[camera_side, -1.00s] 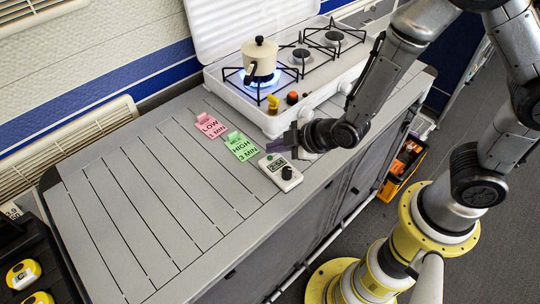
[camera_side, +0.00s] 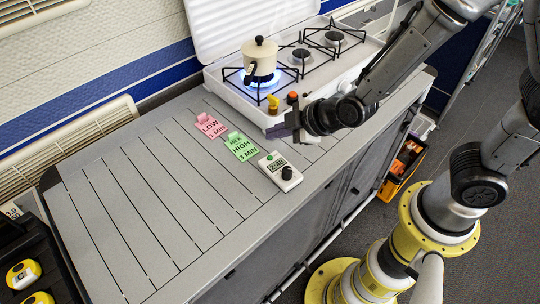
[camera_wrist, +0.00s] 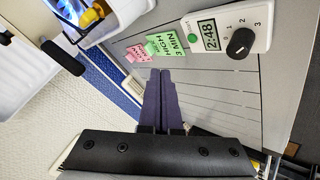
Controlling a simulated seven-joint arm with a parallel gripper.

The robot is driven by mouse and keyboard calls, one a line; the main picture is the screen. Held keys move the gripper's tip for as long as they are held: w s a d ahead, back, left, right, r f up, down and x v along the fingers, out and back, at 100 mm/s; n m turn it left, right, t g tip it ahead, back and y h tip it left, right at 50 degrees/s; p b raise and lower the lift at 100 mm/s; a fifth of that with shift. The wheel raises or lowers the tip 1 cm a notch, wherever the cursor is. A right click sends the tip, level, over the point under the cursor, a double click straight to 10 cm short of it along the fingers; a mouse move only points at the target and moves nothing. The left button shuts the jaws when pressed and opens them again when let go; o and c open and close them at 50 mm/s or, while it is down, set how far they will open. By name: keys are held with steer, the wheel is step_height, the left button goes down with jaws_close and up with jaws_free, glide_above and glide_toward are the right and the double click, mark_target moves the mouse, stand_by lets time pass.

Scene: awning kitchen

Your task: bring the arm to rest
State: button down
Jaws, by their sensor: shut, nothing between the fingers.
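My gripper (camera_side: 278,131) is shut and empty, with its dark fingers together, and hangs above the counter near the stove's front. Its closed fingers (camera_wrist: 160,85) point into the middle of the wrist view. The white timer (camera_side: 281,171) lies on the counter just below the gripper in the picture, apart from it. In the wrist view the timer (camera_wrist: 227,45) reads 2:48 and has a black dial and a green button.
A cream pot (camera_side: 260,58) stands over a blue flame on the white stove (camera_side: 335,85); a yellow knob (camera_side: 273,103) is at the stove's front. A pink LOW card (camera_side: 210,126) and a green HIGH card (camera_side: 241,147) lie on the counter. The counter's left part (camera_side: 130,210) is clear.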

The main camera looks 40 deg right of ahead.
stand_by(0.3)
steer(key=shift+w+d+r, duration=0.1)
steer(key=shift+w+d, duration=0.05)
steer(key=shift+d, duration=0.1)
steer(key=w+d+r+m+t, duration=0.2)
steer(key=d+r+t, duration=0.15)
steer(key=r, duration=0.65)
steer(key=s+d+r+m, duration=0.3)
steer(key=s+d+r, duration=0.25)
steer(key=r, duration=0.35)
steer(key=s+d+f+m+g+h, duration=0.1)
steer(key=s+d+f+m+g, duration=0.1)
steer(key=s, duration=0.6)
steer(key=s+d+f+m+g+h, duration=0.1)
steer(key=s+m+g, duration=0.3)
steer(key=s, duration=0.5)
steer(key=shift+s+d+f+g, duration=0.15)
steer(key=shift+d+f+g, duration=0.3)
steer(key=shift+f, duration=0.2)
